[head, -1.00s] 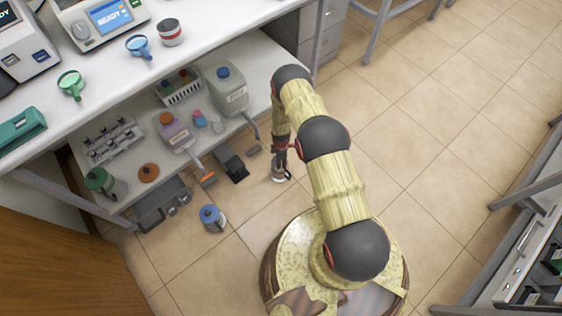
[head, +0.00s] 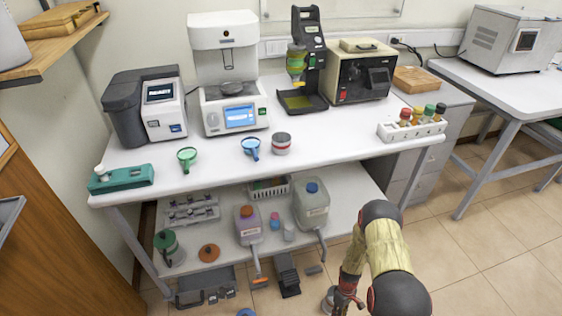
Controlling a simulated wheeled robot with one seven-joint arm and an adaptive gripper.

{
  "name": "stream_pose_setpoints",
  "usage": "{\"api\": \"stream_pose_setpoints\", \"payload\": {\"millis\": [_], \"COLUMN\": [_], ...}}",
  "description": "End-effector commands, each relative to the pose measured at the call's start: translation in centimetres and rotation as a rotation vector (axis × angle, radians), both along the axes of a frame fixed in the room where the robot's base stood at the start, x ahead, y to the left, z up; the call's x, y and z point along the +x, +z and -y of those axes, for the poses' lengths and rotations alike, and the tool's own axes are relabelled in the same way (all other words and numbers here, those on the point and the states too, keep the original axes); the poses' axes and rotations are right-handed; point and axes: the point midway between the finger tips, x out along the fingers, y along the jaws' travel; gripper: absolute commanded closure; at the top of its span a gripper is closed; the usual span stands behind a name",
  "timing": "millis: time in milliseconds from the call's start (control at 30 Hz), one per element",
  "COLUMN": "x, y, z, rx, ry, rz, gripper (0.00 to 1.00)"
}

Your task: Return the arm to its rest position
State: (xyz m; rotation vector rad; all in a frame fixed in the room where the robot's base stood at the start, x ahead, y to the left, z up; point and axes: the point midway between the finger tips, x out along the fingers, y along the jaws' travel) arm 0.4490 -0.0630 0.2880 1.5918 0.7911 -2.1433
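My arm (head: 383,245) is at the lower right of the head view, in front of the bench. It is bent, with its upper joint raised and the forearm hanging down. My gripper (head: 341,302) is at the bottom edge of the picture, low in front of the lower shelf. It is small and partly cut off, so I cannot tell whether its fingers are open or shut. A small pale round shape shows beside it, and I cannot tell whether it is held.
The white bench (head: 340,143) carries testing machines, a green funnel (head: 187,157), a blue funnel (head: 251,146) and a tin (head: 281,144). Its lower shelf (head: 350,208) holds jugs and canisters. A vial rack (head: 411,129) stands at the bench's right end. Tiled floor (head: 490,240) is free at right.

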Motion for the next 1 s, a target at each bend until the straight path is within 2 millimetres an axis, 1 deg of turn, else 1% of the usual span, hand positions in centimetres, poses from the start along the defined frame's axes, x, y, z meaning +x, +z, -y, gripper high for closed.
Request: {"api": "stream_pose_setpoints", "payload": {"millis": [33, 167, 267, 300, 367, 400, 433, 467, 500, 567, 600, 633, 667, 700, 767, 800, 867, 900, 967, 1000], "x": [0.2, 0.1, 0.3, 0.4, 0.7, 0.8, 0.9, 1.0, 1.0, 1.0, 1.0, 1.0, 0.9, 0.8, 0.5, 0.3, 0.0, -0.4, -0.9, -1.3], "y": [2.0, 6.5, 10.6, 12.5, 15.5, 17.5, 19.1, 20.6, 22.5, 25.5, 27.4, 28.8, 30.2, 32.1, 34.8, 36.6, 39.2, 40.9, 43.4, 45.0], "z": [0.0, -0.2, -0.3, -0.4, -0.5, -0.5, -0.6, -0.7, -0.8, -0.9, -1.0, -1.1, -1.2, -1.3, -1.5, -1.7, -1.8, -2.0, -2.2, -2.3], "rx": [-0.012, -0.041, -0.065, -0.076, -0.092, -0.103, -0.110, -0.117, -0.126, -0.138, -0.146, -0.152, -0.157, -0.163, -0.171, -0.177, -0.183, -0.187, -0.191, -0.194], "ry": [-0.038, -0.133, -0.201, -0.229, -0.272, -0.300, -0.319, -0.338, -0.362, -0.396, -0.417, -0.433, -0.448, -0.467, -0.495, -0.514, -0.539, -0.554, -0.578, -0.592], "rz": [-0.011, -0.047, -0.064, -0.068, -0.071, -0.072, -0.070, -0.071, -0.068, -0.064, -0.059, -0.055, -0.049, -0.044, -0.032, -0.024, -0.009, 0.000, 0.018, 0.029], "gripper": [0.73, 0.73, 0.73, 0.73, 0.73, 0.73, 0.73, 0.73, 0.73, 0.73, 0.73, 0.73, 0.73, 0.73, 0.73, 0.73, 0.73, 0.73, 0.73, 0.73]}}
